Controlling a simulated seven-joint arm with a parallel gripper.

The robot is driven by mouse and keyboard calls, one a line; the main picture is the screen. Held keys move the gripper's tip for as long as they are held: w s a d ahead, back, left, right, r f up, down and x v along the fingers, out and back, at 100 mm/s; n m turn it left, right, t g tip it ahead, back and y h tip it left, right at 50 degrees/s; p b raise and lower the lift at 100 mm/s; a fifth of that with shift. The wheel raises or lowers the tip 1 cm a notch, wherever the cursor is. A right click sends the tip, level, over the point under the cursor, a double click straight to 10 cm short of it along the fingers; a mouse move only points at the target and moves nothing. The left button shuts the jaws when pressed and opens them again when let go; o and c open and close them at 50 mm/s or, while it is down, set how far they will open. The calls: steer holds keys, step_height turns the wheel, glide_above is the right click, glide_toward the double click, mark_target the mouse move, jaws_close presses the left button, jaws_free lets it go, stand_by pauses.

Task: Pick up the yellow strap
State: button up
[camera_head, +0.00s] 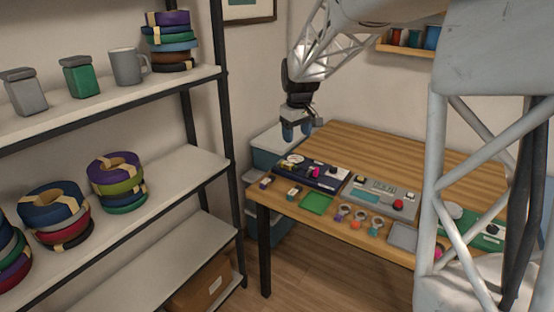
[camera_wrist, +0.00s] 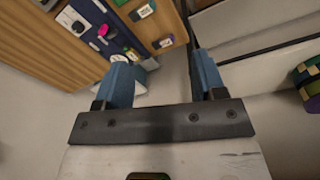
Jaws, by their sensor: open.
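I cannot pick out a separate yellow strap with certainty. An olive-yellow coil (camera_head: 117,180) lies in a stack on the middle shelf, bound with pale yellow bands. My gripper (camera_head: 296,132) hangs above the left back corner of the wooden table, well apart from the shelf coils. In the wrist view its two blue fingers (camera_wrist: 165,78) are spread with nothing between them. Beyond the fingers lie pale floor and wall. A dark navy tray (camera_head: 312,172) with small parts, one of them pink, lies on the table; it also shows in the wrist view (camera_wrist: 125,18).
A shelf rack (camera_head: 170,175) with dark posts stands at left, holding coil stacks, jars and a grey mug (camera_head: 126,67). The table (camera_head: 400,146) carries a grey panel (camera_head: 382,196), a green tray (camera_head: 316,202) and small rings along its front. Its back half is clear.

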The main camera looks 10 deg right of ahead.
steer(key=w+d+f+n, duration=0.1)
steer(key=w+f, duration=0.3)
steer(key=w, duration=0.4)
steer(key=w+d+f+n, duration=0.1)
steer(key=w+d+f, duration=0.1)
steer(key=w+f, duration=0.45)
steer(key=n+g, duration=0.1)
steer(key=n, duration=0.1)
glide_above(290, 164)
step_height(290, 164, down, 11)
steer(key=shift+d+f, duration=0.1)
steer(key=shift+w+f, duration=0.1)
steer(key=shift+f, duration=1.3)
steer(key=shift+f, duration=2.6)
